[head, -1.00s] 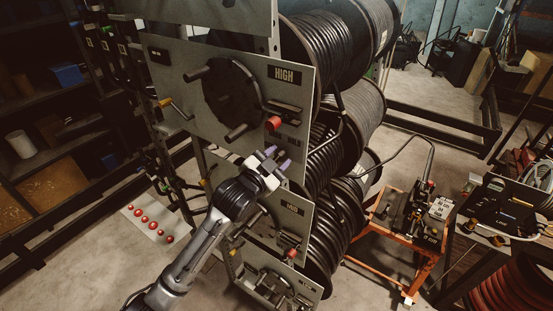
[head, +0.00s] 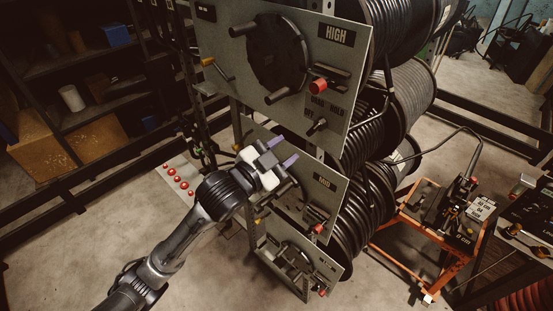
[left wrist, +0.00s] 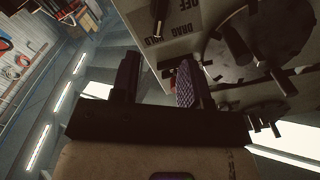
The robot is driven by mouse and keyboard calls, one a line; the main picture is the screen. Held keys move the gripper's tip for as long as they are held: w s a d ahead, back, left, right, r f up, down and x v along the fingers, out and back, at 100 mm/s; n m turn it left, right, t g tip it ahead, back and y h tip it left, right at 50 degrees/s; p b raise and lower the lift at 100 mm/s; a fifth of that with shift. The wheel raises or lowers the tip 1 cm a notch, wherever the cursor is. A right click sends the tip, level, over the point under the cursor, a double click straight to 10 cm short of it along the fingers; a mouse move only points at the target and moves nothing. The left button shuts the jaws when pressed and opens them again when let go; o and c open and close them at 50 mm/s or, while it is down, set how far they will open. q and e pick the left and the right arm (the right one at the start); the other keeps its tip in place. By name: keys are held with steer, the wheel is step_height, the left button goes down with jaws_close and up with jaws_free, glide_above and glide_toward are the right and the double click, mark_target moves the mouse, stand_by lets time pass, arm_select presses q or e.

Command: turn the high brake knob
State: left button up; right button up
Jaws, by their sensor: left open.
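The HIGH panel (head: 225,55) is a grey plate in the upper middle of the head view. Its brake knob (head: 317,127) is a small black bar knob near the lower right corner, beside lettering that includes DRAG and HOLD. In the left wrist view the knob (left wrist: 159,18) shows at the top, with OFF, DRAG and HOLD beside it. My left gripper (head: 283,152) is open and empty, with its fingertips below and left of the knob in the head view. In the left wrist view its two fingers (left wrist: 157,80) are spread, apart from the knob. My right gripper is out of view.
A dark crank wheel (head: 277,52) with protruding handles and a red-ended lever (head: 318,86) sit on the same panel. Lower panels (head: 322,181) stand close below the gripper. Black hose reels (head: 408,100) are behind. An orange cart (head: 440,262) stands at right.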

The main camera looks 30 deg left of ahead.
arm_select(q)
steer(key=shift+v, duration=0.9)
steer(key=s+a+f+n+g+y+p, duration=0.25)
steer(key=s+f+n+g+y, duration=0.3)
steer(key=s+f, duration=0.55)
steer(key=s+d+f+g+p, duration=0.1)
steer(key=s+f+g, duration=0.3)
steer(key=s+f, duration=0.4)
steer(key=s+d+f+n+g+h+p, duration=0.1)
steer(key=s+d+f+g+p, duration=0.1)
steer(key=s+f, duration=0.6)
steer(key=s+g+p, duration=0.1)
steer(key=s+g, duration=0.1)
steer(key=s, duration=0.3)
steer(key=shift+d+f, duration=0.15)
steer(key=shift+f, duration=0.15)
steer(key=shift+s+n, duration=0.1)
steer(key=shift+n, duration=0.15)
